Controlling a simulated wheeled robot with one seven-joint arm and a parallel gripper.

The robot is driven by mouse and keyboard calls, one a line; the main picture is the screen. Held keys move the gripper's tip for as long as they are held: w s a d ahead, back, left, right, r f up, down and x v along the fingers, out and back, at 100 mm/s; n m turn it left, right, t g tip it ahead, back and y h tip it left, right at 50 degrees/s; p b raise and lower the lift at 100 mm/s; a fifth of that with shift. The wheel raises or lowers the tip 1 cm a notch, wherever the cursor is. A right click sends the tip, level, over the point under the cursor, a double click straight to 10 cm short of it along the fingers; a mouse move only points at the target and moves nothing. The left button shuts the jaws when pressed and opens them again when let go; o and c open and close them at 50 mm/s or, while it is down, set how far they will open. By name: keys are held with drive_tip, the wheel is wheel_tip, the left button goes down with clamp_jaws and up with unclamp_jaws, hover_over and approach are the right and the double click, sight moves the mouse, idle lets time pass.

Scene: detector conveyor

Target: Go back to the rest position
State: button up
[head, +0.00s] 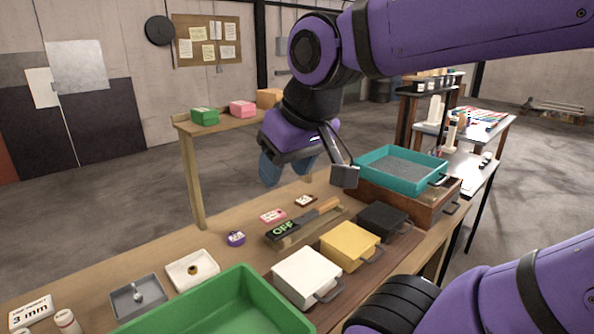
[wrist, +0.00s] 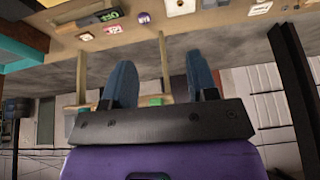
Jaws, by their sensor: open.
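My gripper (head: 286,172) is in the air above the far part of the workbench (head: 130,262) in the head view. Its blue fingers are apart with nothing between them. The wrist view looks out past the two spread fingers of my gripper (wrist: 160,68), with the scene upside down. No object touches the fingers. My purple arm reaches in from the upper right.
On the bench are a green tray (head: 215,306), white box (head: 307,277), yellow box (head: 350,244), black box (head: 382,219) and an OFF-marked detector (head: 284,231). A teal tray (head: 376,177) stands at the right. A raised shelf (head: 225,122) stands behind.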

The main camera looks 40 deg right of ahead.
drive_tip(key=shift+s+d+f, duration=0.1)
drive_tip(key=shift+s+f, duration=0.05)
drive_tip(key=shift+s, duration=0.95)
idle(0.5)
